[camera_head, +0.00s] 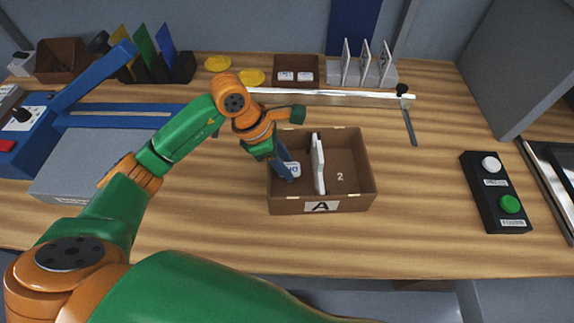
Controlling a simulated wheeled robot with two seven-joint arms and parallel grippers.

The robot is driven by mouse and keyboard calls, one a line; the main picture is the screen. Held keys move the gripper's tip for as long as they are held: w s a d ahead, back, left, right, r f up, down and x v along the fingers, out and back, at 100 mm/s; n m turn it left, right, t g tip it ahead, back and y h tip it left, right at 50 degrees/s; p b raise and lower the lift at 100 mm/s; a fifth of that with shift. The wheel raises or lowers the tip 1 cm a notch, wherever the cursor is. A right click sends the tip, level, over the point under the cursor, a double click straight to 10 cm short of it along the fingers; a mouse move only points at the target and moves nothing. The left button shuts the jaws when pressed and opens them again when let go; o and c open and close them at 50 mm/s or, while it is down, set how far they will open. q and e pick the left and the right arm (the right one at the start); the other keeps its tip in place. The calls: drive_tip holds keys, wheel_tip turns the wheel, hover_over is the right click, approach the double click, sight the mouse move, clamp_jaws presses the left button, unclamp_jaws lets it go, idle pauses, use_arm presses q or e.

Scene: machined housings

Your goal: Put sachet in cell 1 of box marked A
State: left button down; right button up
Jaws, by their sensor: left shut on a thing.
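The box marked A (290,205) is an open brown box on the table, with its A label on the front wall. A white upright divider (319,163) splits it into two cells; the right cell shows a "2" and is empty. My left gripper (284,170) reaches down into the left cell, its number hidden. It is shut on the sachet (293,169), a small white packet with dark blue print, partly hidden by the fingers. I cannot tell whether the sachet touches the cell floor. My right gripper is not in view.
A brown tray (296,63) with two similar packets stands at the back, beside a rack of white plates (363,72) and yellow discs (218,63). A metal bar (340,94) lies behind the box. A black button panel (496,192) is at right. Table between box and panel is clear.

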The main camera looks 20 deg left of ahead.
use_arm(q)
wheel_tip(320, 180, down, 3)
drive_tip(key=shift+s, duration=0.1)
drive_tip(key=shift+w+f, duration=0.2)
drive_tip(key=shift+f, duration=0.05)
drive_tip(key=shift+c, duration=2.1)
unclamp_jaws()
drive_tip(key=shift+s, duration=0.1)
drive_tip(key=b+v, duration=0.2)
drive_tip(key=v, duration=1)
